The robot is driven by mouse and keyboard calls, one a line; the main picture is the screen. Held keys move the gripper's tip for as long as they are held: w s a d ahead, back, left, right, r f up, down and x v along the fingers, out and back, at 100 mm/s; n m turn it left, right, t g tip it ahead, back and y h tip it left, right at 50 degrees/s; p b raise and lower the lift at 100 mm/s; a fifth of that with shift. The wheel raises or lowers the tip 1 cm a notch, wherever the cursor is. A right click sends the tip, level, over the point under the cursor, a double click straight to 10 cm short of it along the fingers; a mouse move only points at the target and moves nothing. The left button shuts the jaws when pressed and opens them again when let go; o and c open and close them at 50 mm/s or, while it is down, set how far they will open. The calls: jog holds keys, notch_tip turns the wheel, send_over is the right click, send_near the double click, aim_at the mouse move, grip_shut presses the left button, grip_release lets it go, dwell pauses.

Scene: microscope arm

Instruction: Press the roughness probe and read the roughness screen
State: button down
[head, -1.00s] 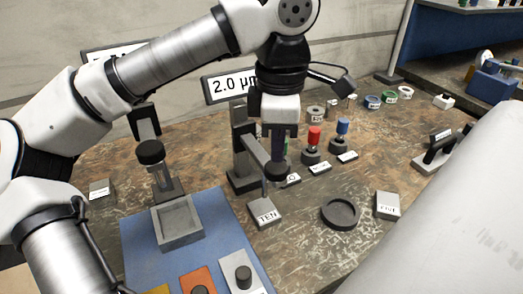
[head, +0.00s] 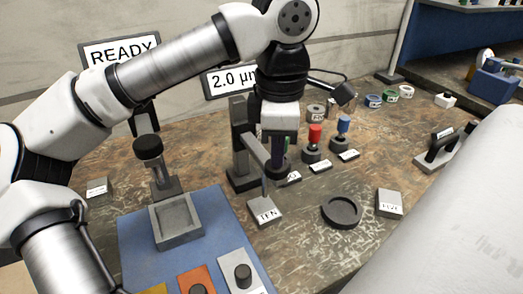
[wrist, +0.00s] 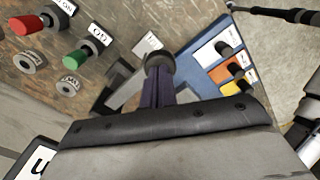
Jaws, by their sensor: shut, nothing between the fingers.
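The roughness probe (head: 249,145) is a grey stand with an arm reaching forward, its thin tip over a block marked TEN (head: 265,212). A round black knob (head: 278,165) sits at the arm's end; it also shows in the wrist view (wrist: 158,62). The roughness screen (head: 229,80) behind the stand reads "2.0 µm", its right end hidden by my arm. My gripper (head: 279,152) points down at the knob with its fingers shut and empty. In the wrist view the fingertips (wrist: 158,78) overlap the knob; I cannot tell whether they touch it.
A READY screen (head: 119,52) stands at the left behind another black-knobbed post (head: 148,149). A grey tray (head: 176,222) sits on a blue mat (head: 127,225). A black dish (head: 341,211) lies nearer.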

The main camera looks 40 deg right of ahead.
aim_at(277, 170)
jog(key=shift+f+b, duration=1.5)
jog(key=shift+f, duration=0.8)
jog(key=shift+r, duration=0.15)
jog(key=shift+r, duration=0.1)
jog(key=shift+r+p, duration=2.8)
jog(key=shift+r, duration=0.5)
notch_tip(277, 170, up, 14)
jog(key=p, duration=0.1)
jog(key=shift+f, duration=0.2)
